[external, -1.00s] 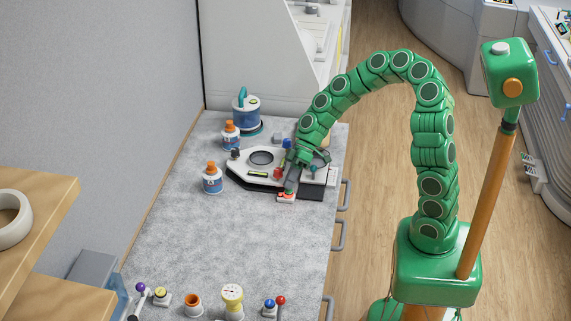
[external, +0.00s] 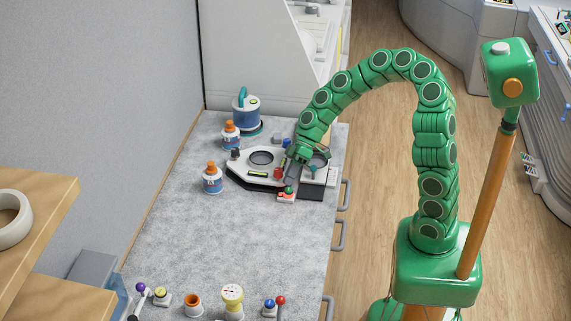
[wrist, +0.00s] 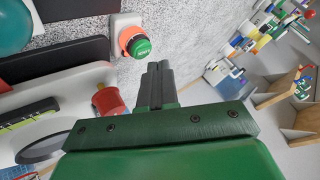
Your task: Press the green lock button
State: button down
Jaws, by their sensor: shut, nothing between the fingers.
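The green lock button (wrist: 143,47) is a round green cap in an orange-red collar on a small white base. In the external view the button (external: 288,190) stands at the front right corner of the white device (external: 250,172). My gripper (wrist: 158,66) is shut and empty, with its dark fingers together. In the wrist view its tips are just below and right of the green cap and look apart from it. In the external view my gripper (external: 288,165) is over the right part of the device, behind the button.
A red knob (wrist: 108,101) stands beside my fingers, on the device. Orange-capped bottles (external: 212,179) stand to the left, and a blue-and-white canister (external: 247,112) is behind. The grey worktop (external: 250,235) in front of the device is clear.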

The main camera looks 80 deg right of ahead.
jog(key=shift+r, duration=2.7)
jog(key=s+a+r+g+h, duration=0.3)
jog(key=s+a+r+g, duration=0.1)
jog(key=s+a, duration=0.85)
jog(key=s+d+m+h, duration=0.2)
jog(key=s, duration=0.8)
jog(key=s+d+m+g+h, duration=0.1)
jog(key=s+d+m+h, duration=0.1)
jog(key=s, duration=0.7)
jog(key=shift+s+r+g+h, duration=0.3)
jog(key=shift+s+r+h, duration=0.05)
jog(key=shift+h, duration=0.35)
